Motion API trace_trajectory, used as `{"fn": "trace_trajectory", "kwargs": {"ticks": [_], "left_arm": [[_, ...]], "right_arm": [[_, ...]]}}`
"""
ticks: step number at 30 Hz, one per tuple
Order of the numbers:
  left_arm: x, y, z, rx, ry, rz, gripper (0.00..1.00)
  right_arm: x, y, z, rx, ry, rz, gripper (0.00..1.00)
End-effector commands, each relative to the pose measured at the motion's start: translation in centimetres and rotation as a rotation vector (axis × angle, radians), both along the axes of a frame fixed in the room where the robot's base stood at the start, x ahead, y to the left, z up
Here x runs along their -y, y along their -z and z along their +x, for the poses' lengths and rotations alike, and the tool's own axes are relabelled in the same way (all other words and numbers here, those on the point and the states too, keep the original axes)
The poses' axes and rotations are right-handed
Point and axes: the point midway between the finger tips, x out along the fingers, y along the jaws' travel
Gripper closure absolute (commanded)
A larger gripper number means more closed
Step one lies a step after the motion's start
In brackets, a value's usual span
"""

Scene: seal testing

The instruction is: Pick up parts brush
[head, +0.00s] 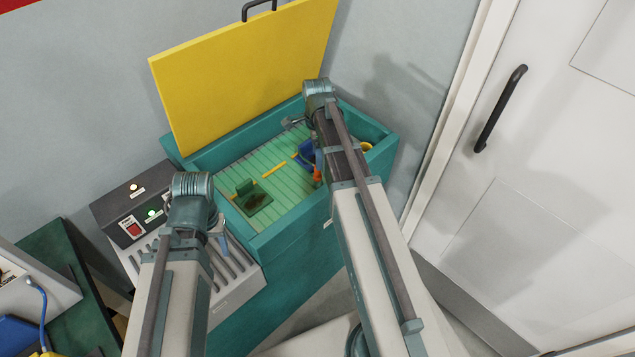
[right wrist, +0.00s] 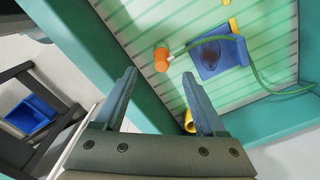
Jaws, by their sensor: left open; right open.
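My right gripper (right wrist: 159,77) is open and empty over the near rim of the teal tub (head: 285,232). An orange rounded thing with a pale neck (right wrist: 162,60) shows just beyond its fingertips; it also shows in the head view beside my right arm (head: 317,174). I cannot tell whether it is the parts brush. A yellow cylinder (right wrist: 190,121) is partly hidden behind the right finger. A blue block (right wrist: 222,58) lies on the slatted floor with a green hose across it. My left gripper (head: 221,240) is open, mostly hidden by its arm, outside the tub.
The tub's yellow lid (head: 240,70) stands raised at the back. A green block (head: 252,198) and a yellow strip (head: 275,169) lie on the tub floor. A control box (head: 135,205) with lit lamps stands left of the tub. A white door (head: 520,150) is at the right.

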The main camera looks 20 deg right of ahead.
Motion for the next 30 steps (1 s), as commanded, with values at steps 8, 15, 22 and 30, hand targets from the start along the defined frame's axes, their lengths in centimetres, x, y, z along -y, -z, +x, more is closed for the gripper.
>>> {"fn": "trace_trajectory", "kwargs": {"ticks": [8,15,22,30], "left_arm": [[0.0,4.4,0.0,0.0,0.0,0.0,0.45],[0.0,4.6,0.0,0.0,0.0,0.0,0.45],[0.0,5.9,0.0,0.0,0.0,0.0,0.45],[0.0,9.3,0.0,0.0,0.0,0.0,0.45]], "right_arm": [[0.0,4.4,0.0,0.0,-0.001,0.0,0.27],[0.0,4.6,0.0,0.0,-0.001,0.0,0.27],[0.1,5.9,0.1,0.0,-0.001,0.0,0.27],[0.2,9.3,0.3,0.0,0.0,0.0,0.27]]}}
